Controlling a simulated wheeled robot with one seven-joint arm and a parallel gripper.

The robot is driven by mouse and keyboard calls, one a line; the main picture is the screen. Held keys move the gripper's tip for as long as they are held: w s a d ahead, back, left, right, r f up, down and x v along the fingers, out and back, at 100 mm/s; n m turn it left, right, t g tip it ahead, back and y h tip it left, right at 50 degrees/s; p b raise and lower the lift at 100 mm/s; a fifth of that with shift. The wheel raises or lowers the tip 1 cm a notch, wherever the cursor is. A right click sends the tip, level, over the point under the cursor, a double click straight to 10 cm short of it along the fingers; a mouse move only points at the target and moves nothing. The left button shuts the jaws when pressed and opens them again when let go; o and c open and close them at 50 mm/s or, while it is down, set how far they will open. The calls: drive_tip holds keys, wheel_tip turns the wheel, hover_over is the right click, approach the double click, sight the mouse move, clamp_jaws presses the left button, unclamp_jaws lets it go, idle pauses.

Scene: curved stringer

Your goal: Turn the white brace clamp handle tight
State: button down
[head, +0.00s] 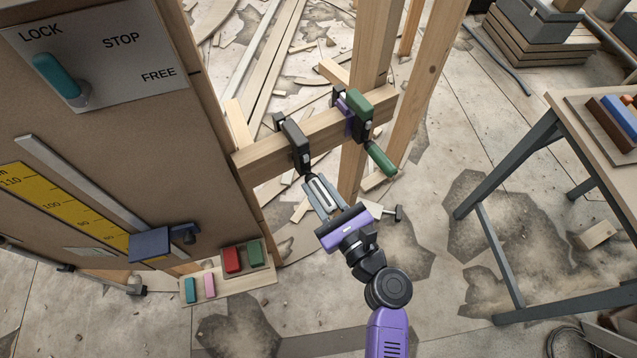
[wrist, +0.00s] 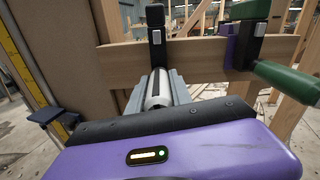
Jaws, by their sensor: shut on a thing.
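The black brace clamp (head: 295,143) with the white handle sits on the horizontal wooden beam (head: 262,160). In the wrist view the clamp's dark upright (wrist: 156,35) stands against the beam, with the white handle (wrist: 157,88) below it, pointing towards me. My gripper (head: 318,190) is just below the clamp in the head view. Its grey fingers (wrist: 182,88) are shut on the white handle, on both sides of it. The fingers hide much of the handle in the head view. How tight the clamp is cannot be told.
A second clamp with a green handle (head: 381,158) is close on the right, on the same beam. A brown panel (head: 120,110) with a LOCK/STOP/FREE lever stands at left. A workbench (head: 600,150) stands at right. Wood scraps litter the floor.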

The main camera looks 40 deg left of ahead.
drive_tip(key=shift+d+f+m+p, duration=0.1)
drive_tip(key=shift+m+p, duration=0.25)
drive_tip(key=shift+m, duration=0.55)
drive_tip(key=c, duration=1.1)
unclamp_jaws()
drive_tip(key=shift+c, duration=0.2)
drive_tip(key=v, duration=0.7)
drive_tip(key=shift+s+d+b, duration=0.15)
drive_tip(key=shift+d+b, duration=0.2)
